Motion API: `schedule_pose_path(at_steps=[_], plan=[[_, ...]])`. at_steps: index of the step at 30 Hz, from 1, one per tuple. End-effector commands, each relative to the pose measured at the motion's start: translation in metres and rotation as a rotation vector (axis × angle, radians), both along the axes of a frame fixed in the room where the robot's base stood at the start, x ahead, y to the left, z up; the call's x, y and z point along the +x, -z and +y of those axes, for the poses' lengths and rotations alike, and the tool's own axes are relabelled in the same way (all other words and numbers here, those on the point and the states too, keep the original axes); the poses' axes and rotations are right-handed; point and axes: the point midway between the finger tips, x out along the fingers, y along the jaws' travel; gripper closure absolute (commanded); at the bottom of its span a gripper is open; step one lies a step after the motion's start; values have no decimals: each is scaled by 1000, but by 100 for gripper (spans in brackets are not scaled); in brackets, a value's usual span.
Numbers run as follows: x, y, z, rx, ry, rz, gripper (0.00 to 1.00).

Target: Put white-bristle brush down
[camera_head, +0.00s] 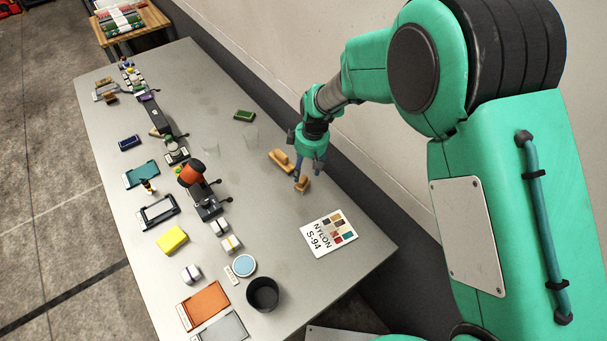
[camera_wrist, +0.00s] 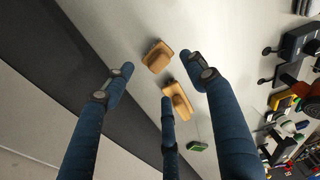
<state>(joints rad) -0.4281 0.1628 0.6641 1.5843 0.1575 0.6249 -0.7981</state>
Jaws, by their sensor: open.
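Two wooden brushes lie on the grey table by its wall-side edge. In the head view one brush (camera_head: 302,185) is right below my gripper (camera_head: 307,174), and the other brush (camera_head: 278,159) lies just to its upper left. In the wrist view the first brush (camera_wrist: 158,57) shows beyond the fingertips, and the second brush (camera_wrist: 177,100) is close to the lower finger. My gripper (camera_wrist: 163,84) is open, its fingers spread with nothing held between them. The bristles are hidden, so I cannot tell which brush is white-bristled.
A white card marked NYLON S-94 (camera_head: 328,232) lies near the gripper. A dark cup (camera_head: 263,293), a yellow block (camera_head: 172,240) and an orange-and-black device (camera_head: 197,185) stand further left. A dark green block (camera_head: 244,115) lies up the table. The wall runs close along the right.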

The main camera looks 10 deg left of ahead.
Motion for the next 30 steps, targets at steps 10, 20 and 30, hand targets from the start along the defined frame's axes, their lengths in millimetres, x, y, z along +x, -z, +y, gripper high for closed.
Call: schedule_pose_path(at_steps=[10, 20, 30], plan=[[-2, -30, -4, 0, 1, 1, 44], [-3, -30, -4, 0, 1, 1, 44], [-2, -30, -4, 0, 1, 1, 44]])
